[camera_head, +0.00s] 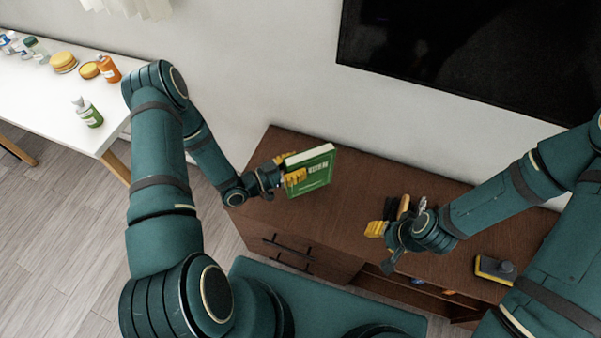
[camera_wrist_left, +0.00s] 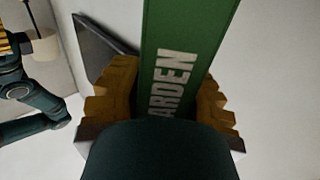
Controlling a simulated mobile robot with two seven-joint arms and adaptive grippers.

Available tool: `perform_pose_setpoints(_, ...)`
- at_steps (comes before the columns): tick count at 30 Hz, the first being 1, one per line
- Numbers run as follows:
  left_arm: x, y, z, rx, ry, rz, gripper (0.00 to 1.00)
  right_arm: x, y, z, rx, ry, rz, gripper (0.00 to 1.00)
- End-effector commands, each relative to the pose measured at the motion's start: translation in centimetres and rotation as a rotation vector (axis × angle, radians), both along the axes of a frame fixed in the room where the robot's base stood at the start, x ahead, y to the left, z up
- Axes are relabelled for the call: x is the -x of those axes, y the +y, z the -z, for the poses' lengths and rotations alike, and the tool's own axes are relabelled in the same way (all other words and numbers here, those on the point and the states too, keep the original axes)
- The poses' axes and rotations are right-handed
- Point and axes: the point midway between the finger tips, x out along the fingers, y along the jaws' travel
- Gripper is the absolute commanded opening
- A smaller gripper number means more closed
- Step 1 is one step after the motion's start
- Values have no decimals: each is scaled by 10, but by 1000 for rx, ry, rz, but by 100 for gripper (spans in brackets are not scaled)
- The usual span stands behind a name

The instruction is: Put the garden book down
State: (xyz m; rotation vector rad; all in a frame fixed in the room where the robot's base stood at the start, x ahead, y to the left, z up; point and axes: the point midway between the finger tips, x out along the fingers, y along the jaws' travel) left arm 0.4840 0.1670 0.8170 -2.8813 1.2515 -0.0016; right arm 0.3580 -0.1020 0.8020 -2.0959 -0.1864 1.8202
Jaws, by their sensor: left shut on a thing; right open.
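The garden book (camera_head: 318,170) is green with white pages and stands upright over the left part of the brown cabinet (camera_head: 357,180). I cannot tell whether its lower edge touches the cabinet top. My left gripper (camera_head: 292,176) is shut on the book from its left side. In the left wrist view, the green spine with "ARDEN" in white (camera_wrist_left: 172,85) runs between the two yellow fingers (camera_wrist_left: 160,100). My right gripper (camera_head: 380,229) is open over the cabinet top, to the right of the book.
A brown-handled item (camera_head: 403,206) lies by my right gripper. A yellow and grey block-like item (camera_head: 495,268) is on the cabinet's right. A black screen (camera_head: 460,60) hangs on the wall behind. A white table (camera_head: 60,95) with bottles and round yellow items stands at left.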

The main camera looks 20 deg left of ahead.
Motion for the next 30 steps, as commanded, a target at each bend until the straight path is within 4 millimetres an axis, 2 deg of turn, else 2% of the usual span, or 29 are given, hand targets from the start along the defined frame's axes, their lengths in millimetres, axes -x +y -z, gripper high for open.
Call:
perform_pose_setpoints(5,0,0,11,2,-3,0,0,1,0,2,0,2,-2,47)
perform_pose_setpoints(12,0,0,40,1,-2,0,0,2,0,6,-1,5,-4,47)
perform_pose_setpoints(25,-1,0,44,1,-4,0,0,3,1,11,-2,7,-6,47)
perform_pose_setpoints(26,0,0,44,-1,-1,0,44,3,1,10,-2,7,-6,47)
perform_pose_setpoints(27,0,0,43,-1,-1,0,55,3,1,9,-2,7,-6,47)
perform_pose_setpoints(30,0,0,43,-1,-1,0,55,3,1,9,-2,7,-6,47)
